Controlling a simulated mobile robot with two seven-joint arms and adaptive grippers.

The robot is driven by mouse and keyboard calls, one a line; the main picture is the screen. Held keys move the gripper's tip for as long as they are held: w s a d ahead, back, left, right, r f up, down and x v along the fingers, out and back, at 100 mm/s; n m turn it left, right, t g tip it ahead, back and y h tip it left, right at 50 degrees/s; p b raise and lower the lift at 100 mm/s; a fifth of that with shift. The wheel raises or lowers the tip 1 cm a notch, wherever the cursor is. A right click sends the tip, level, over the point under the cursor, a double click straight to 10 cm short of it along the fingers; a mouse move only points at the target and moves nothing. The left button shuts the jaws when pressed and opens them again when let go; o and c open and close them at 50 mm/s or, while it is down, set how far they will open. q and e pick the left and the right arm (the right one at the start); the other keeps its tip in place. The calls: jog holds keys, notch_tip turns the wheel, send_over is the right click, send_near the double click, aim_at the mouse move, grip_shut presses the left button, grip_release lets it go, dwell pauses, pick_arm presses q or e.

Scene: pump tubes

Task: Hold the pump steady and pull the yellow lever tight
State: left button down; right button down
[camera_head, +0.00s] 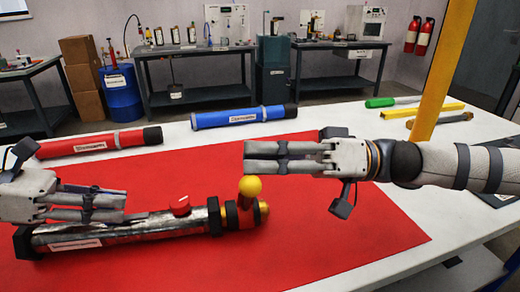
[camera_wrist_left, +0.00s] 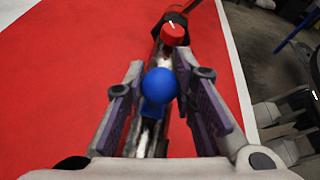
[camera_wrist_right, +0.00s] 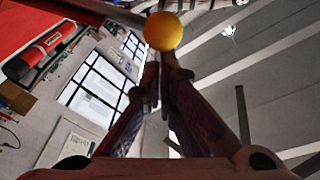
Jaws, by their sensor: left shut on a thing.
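The pump, a silver metal tube (camera_head: 150,226) with black end fittings, lies on the red mat. A red knob (camera_head: 180,206) stands on its top; it also shows in the left wrist view (camera_wrist_left: 172,34). The lever's yellow ball (camera_head: 250,187) stands up at the pump's right end and shows in the right wrist view (camera_wrist_right: 163,31). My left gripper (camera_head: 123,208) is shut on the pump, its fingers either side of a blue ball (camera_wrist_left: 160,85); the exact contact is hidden. My right gripper (camera_head: 247,157) is shut and empty, its tips just above and apart from the yellow ball.
A red tube (camera_head: 92,145) and a blue tube (camera_head: 238,117) lie behind the pump. A green-handled tool (camera_head: 385,102) and yellow bars (camera_head: 422,111) lie at the back right, by a yellow post (camera_head: 440,75). The red mat's front right (camera_head: 350,240) is clear.

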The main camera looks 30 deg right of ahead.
jog(key=shift+s, duration=0.1)
dwell(0.4)
notch_tip(320, 180, up, 3)
jog(key=w+d, duration=0.1)
jog(key=w, duration=0.2)
jog(key=v, duration=0.9)
jog(key=shift+s, duration=0.35)
jog(key=shift+f, duration=0.1)
pick_arm(q)
jog(key=c, duration=1.2)
grip_release()
jog(key=shift+c, duration=0.2)
pick_arm(e)
jog(key=shift+a, duration=0.1)
pick_arm(q)
jog(key=v, duration=1.2)
